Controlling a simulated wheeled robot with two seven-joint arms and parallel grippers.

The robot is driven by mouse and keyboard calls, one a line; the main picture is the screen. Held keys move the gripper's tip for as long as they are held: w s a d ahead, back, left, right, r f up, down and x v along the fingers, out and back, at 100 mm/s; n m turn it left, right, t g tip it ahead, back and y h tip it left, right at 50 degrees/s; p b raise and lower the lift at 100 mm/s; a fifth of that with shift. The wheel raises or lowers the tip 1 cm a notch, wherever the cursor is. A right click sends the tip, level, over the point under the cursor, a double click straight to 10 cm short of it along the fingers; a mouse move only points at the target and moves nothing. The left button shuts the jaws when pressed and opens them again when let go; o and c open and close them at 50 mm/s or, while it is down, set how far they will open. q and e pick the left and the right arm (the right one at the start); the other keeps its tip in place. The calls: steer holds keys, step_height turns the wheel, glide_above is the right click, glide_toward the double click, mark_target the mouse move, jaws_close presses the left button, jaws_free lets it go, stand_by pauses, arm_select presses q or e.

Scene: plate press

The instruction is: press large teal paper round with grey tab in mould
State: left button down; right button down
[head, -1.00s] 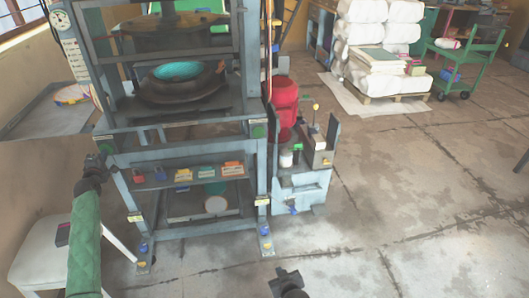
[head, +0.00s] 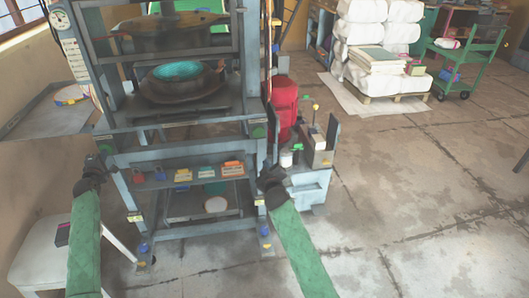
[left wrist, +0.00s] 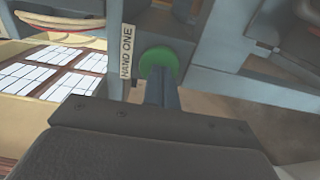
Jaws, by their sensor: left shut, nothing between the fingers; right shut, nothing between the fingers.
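A teal round (head: 178,71) lies in the dark lower mould (head: 150,94) of the press; I cannot make out a grey tab. The upper die (head: 165,40) is above it with a gap. My left gripper (head: 102,152) is at the press frame's left front corner. In the left wrist view its shut fingers (left wrist: 162,97) point at a green button (left wrist: 158,62) beside a "HAND ONE" label (left wrist: 126,50) and overlap it; I cannot tell whether they touch. My right gripper (head: 265,165) is shut, just below the right green button (head: 258,131).
A dial gauge (head: 61,20) is on the press's left post. Padlocks and tags hang on the front rail (head: 190,162). A side tray (head: 45,112) is at left, a white stool (head: 45,250) below. A red cylinder (head: 283,105) stands at right.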

glide_toward(259, 133)
steer(key=a+v, duration=0.1)
steer(key=v, duration=0.1)
steer(key=shift+n+t+y, duration=0.3)
steer(key=shift+n, duration=0.2)
steer(key=shift+d+f+x, duration=0.15)
steer(key=shift+d+x, duration=0.05)
steer(key=shift+x, duration=0.8)
steer(key=shift+d+f+x, duration=0.1)
steer(key=shift+d+x, duration=0.1)
steer(key=shift+x, duration=0.75)
steer(key=shift+d+f+x, duration=0.15)
steer(key=shift+d+x, duration=0.05)
steer(key=shift+x, duration=0.8)
steer(key=shift+x, duration=1.6)
steer(key=shift+s+d, duration=0.1)
steer(key=shift+s, duration=0.05)
arm_select(q)
steer(key=shift+w, duration=0.2)
